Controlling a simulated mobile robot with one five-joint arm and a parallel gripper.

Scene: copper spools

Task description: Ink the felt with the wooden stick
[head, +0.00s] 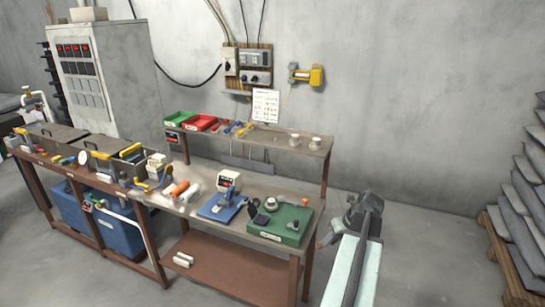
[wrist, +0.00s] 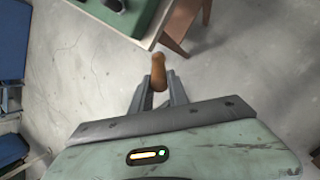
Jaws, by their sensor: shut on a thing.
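In the wrist view, my gripper (wrist: 159,88) is shut on the wooden stick (wrist: 159,70), a short orange-brown rounded piece between its fingers. The stick points away from the wrist, over bare floor beside the bench end. In the head view, my arm is at the right, just off the bench's right end; the gripper's tips are hard to make out there. A green board (head: 293,236) lies on the bench's right end and also shows in the wrist view (wrist: 140,22). It bears a round grey tin (head: 271,204) and a small black piece (head: 261,220). I cannot tell which is the felt.
A blue device (head: 222,206) stands left of the green board. Orange and white spools (head: 180,190) lie farther left. A raised shelf (head: 270,142) runs behind. Stacked slabs (head: 530,205) stand far right.

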